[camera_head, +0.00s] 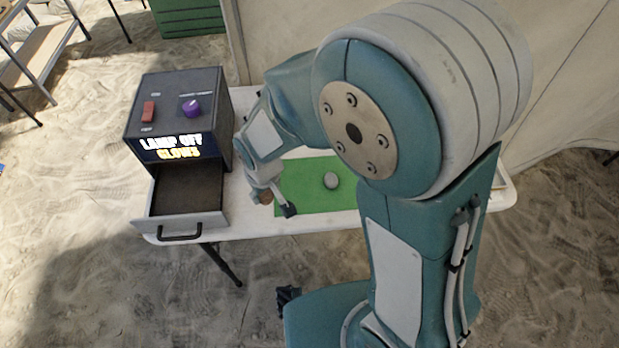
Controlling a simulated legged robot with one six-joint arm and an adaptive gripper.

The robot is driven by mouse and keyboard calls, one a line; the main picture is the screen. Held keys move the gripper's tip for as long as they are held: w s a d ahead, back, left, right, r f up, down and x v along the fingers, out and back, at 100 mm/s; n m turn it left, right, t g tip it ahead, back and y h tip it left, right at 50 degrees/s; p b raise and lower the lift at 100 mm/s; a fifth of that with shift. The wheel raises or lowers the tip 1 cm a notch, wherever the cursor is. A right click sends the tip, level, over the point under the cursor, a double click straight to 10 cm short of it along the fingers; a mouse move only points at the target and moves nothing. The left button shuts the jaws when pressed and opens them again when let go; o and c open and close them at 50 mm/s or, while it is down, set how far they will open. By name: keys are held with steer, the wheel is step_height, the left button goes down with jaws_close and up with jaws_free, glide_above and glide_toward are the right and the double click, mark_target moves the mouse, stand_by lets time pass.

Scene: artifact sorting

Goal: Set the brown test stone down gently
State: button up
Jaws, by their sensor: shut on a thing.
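The brown test stone (266,197) is partly visible at the end of my arm, near the left edge of the green mat (313,198). My gripper (276,203) is shut on it; one dark fingertip shows to the right of the stone. The stone is over or close to the white table top, and I cannot tell whether it touches the surface. Part of the gripper is hidden by its own links.
A pale round stone (331,180) lies on the mat. A dark box (178,118) with a red switch, a purple knob and a display reading "LAMP OFF GLOWS" stands on the left. Its drawer (183,222) is open and looks empty. White table (240,224) is bare near its front edge.

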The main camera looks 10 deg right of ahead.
steer(key=w+d+f, duration=0.3)
steer(key=w, duration=0.2)
glide_above(292, 185)
steer(key=s, duration=0.1)
steer(key=f, duration=0.4)
steer(key=shift+d+f, duration=0.15)
steer(key=shift+d, duration=0.05)
steer(key=shift+w+a+f, duration=0.25)
steer(key=shift+w+f, duration=0.05)
steer(key=shift+f, duration=0.15)
step_height(292, 185, down, 3)
steer(key=shift+f, duration=0.1)
steer(key=shift+w+d, duration=0.1)
steer(key=shift+d, duration=0.2)
steer(key=o, duration=1.1)
steer(key=shift+f, duration=0.1)
steer(key=shift+a, duration=0.25)
steer(key=shift+d, duration=0.1)
